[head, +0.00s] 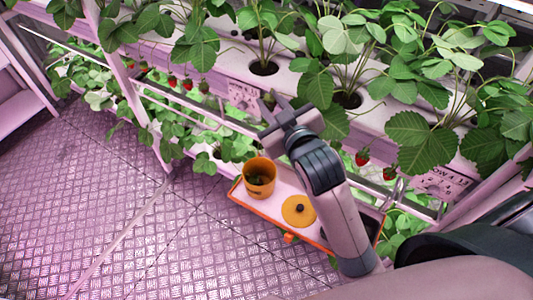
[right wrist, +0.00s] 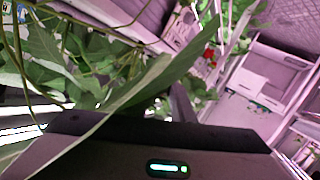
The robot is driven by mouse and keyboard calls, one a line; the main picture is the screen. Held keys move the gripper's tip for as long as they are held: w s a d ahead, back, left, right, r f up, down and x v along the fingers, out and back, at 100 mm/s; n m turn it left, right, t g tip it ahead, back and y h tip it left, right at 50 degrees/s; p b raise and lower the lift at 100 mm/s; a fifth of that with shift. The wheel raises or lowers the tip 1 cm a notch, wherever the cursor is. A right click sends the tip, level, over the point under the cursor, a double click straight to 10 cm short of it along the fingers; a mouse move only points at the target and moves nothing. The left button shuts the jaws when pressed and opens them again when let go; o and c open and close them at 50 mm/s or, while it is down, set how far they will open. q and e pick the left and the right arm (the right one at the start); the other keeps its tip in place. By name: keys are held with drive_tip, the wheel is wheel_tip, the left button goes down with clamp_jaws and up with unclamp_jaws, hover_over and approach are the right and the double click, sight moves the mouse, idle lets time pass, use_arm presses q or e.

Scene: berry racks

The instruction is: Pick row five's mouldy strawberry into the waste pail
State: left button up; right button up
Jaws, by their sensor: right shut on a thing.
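My right gripper (head: 277,106) is up at the front of the upper plant row, shut on a small dark thing at its fingertips. It looks like the mouldy strawberry but is too small and covered to make out clearly. In the right wrist view, leaves and the dark gripper body fill the near part, and the held thing is hidden. The orange waste pail (head: 259,192) stands upright and open on a tray below the gripper, with something dark green inside. A yellow lid (head: 297,217) with a black knob lies beside it. My left gripper is not in view.
The orange-rimmed tray (head: 238,195) sits in front of the rack. Red strawberries (head: 187,84) hang left of my gripper, and others (head: 362,157) hang right. Leaves (head: 312,85) crowd around the gripper. A white rack post (head: 125,85) stands at left; the metal floor (head: 100,190) there is clear.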

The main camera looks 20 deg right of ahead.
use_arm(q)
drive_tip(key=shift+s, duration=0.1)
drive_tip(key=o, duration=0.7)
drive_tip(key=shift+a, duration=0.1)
use_arm(e)
drive_tip(key=shift+a, duration=0.15)
drive_tip(key=shift+w+a+y, duration=0.2)
drive_tip(key=shift+a+y, duration=0.1)
drive_tip(key=shift+a, duration=0.05)
drive_tip(key=w+a+f+n+g+y+p, duration=0.1)
drive_tip(key=a+f+n+g+y+p, duration=0.3)
drive_tip(key=a+n+g, duration=0.25)
drive_tip(key=a+f+n+g+y+p, duration=0.3)
drive_tip(key=a+n+g+p, duration=0.2)
drive_tip(key=a, duration=0.3)
use_arm(q)
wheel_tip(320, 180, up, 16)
drive_tip(key=p, duration=0.6)
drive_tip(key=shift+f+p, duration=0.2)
drive_tip(key=shift+p, duration=0.15)
use_arm(e)
drive_tip(key=s+d+f+n+g+h, duration=0.5)
drive_tip(key=s+d+n, duration=0.1)
drive_tip(key=d+n, duration=0.3)
drive_tip(key=shift+s+d+n+g, duration=0.25)
drive_tip(key=shift+d+n+g, duration=0.1)
drive_tip(key=shift+n, duration=0.1)
drive_tip(key=shift+a+f, duration=0.1)
drive_tip(key=shift+f, duration=0.1)
